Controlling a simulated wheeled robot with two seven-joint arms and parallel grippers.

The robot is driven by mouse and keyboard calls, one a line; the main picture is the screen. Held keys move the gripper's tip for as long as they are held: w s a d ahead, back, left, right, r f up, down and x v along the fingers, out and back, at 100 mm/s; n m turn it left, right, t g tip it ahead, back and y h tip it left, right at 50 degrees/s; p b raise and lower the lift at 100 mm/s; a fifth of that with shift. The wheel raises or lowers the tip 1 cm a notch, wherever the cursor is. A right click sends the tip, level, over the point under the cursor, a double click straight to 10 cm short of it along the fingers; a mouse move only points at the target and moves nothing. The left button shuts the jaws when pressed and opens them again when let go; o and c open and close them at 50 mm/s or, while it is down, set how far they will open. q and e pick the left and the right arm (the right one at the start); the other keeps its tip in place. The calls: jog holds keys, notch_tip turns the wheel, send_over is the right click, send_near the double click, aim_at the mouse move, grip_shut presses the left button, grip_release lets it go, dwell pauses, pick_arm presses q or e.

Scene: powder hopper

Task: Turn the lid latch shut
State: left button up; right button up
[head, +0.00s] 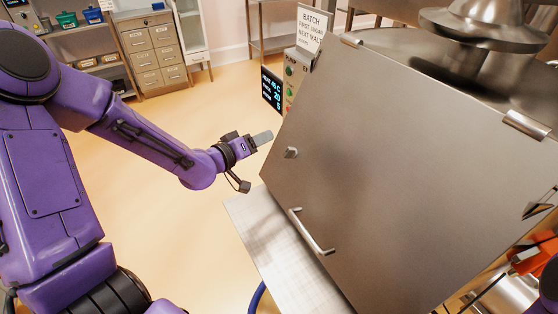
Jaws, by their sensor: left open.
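The lid (390,165) is a large, sloping plate of brushed steel with hinges along its upper edge. A bar handle (311,232) sits near its lower edge. A small steel latch knob (291,153) stands out near the lid's left edge; I cannot tell how far it is turned. My left gripper (254,161) is open and empty, just left of the latch and apart from it, with its fingers spread.
A control panel with a lit screen (271,89) and a batch sign (311,27) stand behind the lid's left corner. A steel shelf (275,240) lies below the lid. Drawer cabinets (152,50) are far back. Open floor lies left of the hopper.

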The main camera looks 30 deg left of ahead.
aim_at(286, 152)
pick_arm(q)
jog(key=w+d+f+m+g+h, duration=0.1)
jog(key=w+f+m, duration=0.1)
jog(key=m, duration=0.3)
jog(key=w+d+f+m+g+h, duration=0.1)
jog(key=w+d+f+m, duration=0.1)
jog(key=m, duration=0.3)
jog(key=w+d+f+m+g+h, duration=0.1)
jog(key=w+f+m+h, duration=0.1)
jog(key=m, duration=0.3)
jog(key=shift+d+f+g, duration=0.3)
jog(key=shift+f+g, duration=0.1)
jog(key=shift+f, duration=0.05)
pick_arm(e)
jog(key=shift+f, duration=0.45)
pick_arm(q)
jog(key=shift+c, duration=0.3)
